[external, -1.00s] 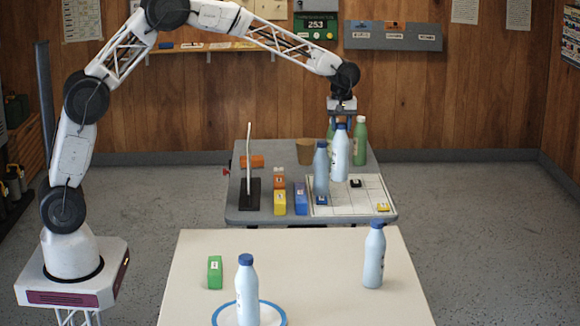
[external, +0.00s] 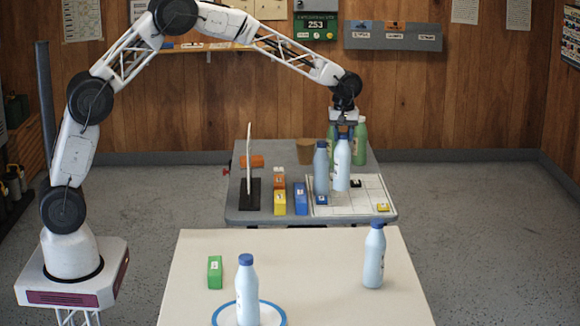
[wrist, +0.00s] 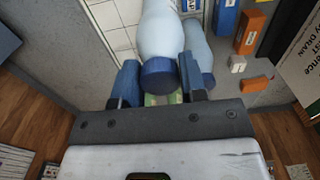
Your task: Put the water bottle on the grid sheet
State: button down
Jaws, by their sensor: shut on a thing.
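My gripper (external: 342,132) is shut on a pale water bottle with a blue cap (external: 341,165), gripped near its top and held upright over the grid sheet (external: 365,201) on the far table. The bottle's base is at or just above the sheet; I cannot tell whether it touches. In the wrist view the held bottle (wrist: 160,30) is between the fingers (wrist: 159,78), with white grid squares (wrist: 115,30) beside it. A bluer bottle (external: 321,172) stands close to its left, at the sheet's left part.
Green bottles (external: 360,142) stand behind the sheet. Small blocks, including a yellow one (external: 382,207) and a black one (external: 355,184), lie on the sheet. Cartons (external: 300,199) and an upright panel (external: 248,165) stand left. Two more bottles (external: 374,258) (external: 247,292) stand on the near table.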

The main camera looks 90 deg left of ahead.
aim_at(343, 153)
jog(key=shift+f, duration=0.65)
jog(key=shift+f, duration=2.6)
jog(key=c, duration=0.7)
grip_release()
notch_tip(343, 153, up, 12)
jog(key=shift+f, duration=0.2)
jog(key=shift+r, duration=0.3)
